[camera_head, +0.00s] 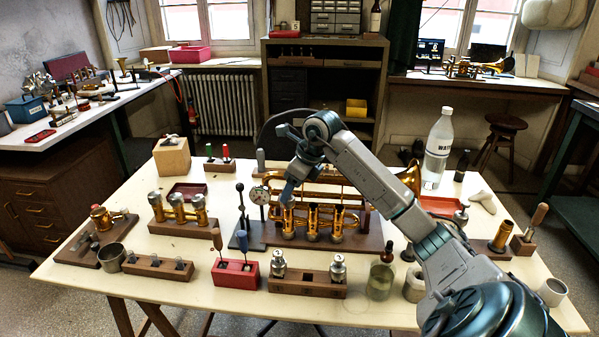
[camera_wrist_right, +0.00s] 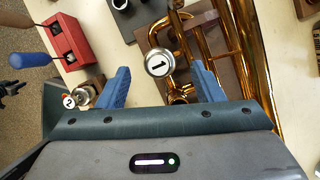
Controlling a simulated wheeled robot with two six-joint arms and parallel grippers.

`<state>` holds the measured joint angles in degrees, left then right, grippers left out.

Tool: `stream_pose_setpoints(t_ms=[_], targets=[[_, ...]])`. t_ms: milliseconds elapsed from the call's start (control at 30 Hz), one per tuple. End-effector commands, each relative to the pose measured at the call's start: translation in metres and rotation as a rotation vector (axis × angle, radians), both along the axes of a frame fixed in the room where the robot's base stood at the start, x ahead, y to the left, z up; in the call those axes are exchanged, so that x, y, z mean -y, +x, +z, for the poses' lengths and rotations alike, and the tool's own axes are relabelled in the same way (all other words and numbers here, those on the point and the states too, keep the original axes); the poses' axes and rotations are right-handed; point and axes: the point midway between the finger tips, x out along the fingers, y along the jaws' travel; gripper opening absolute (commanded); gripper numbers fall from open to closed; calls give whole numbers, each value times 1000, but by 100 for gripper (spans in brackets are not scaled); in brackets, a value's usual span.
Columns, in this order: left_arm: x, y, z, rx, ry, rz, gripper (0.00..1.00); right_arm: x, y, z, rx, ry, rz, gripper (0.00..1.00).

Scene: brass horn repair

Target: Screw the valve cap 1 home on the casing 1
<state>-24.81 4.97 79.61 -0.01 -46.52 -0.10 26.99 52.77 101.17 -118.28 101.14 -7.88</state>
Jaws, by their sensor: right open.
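Valve cap 1 (camera_wrist_right: 158,62), a round silver disc marked "1", sits at the first casing of the brass horn (camera_wrist_right: 181,34). The horn (camera_head: 352,187) lies on a wooden stand in the middle of the table in the head view. My right gripper (camera_head: 288,194) is above the horn's left-hand casing, pointing down. In the right wrist view its blue fingers (camera_wrist_right: 160,80) are apart, with the cap beyond and between them. The fingers do not visibly touch it. How far the cap is seated cannot be told. My left gripper is not in view.
A silver valve part marked "2" (camera_wrist_right: 82,95) shows near the left finger. A wooden block (camera_head: 305,286) with two silver valves and a red tool holder (camera_head: 236,273) stand in front of the horn. A dial gauge stand (camera_head: 250,238) is close at left.

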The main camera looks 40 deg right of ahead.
Motion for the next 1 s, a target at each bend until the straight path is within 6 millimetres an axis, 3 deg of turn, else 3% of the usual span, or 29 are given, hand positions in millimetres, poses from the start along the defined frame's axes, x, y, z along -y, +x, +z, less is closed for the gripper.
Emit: stream_pose_setpoints(t_ms=[233, 600, 867, 900, 1000], targets=[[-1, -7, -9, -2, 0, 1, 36, -4, 10, -27, -1, 2, 0, 61], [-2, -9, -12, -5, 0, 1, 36, -5, 12, -32, 1, 0, 0, 61], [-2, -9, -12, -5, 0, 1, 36, -5, 12, -32, 1, 0, 0, 13], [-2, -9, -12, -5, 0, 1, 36, -5, 12, -32, 1, 0, 0, 33], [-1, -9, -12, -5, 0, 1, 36, -5, 12, -32, 1, 0, 0, 13]])
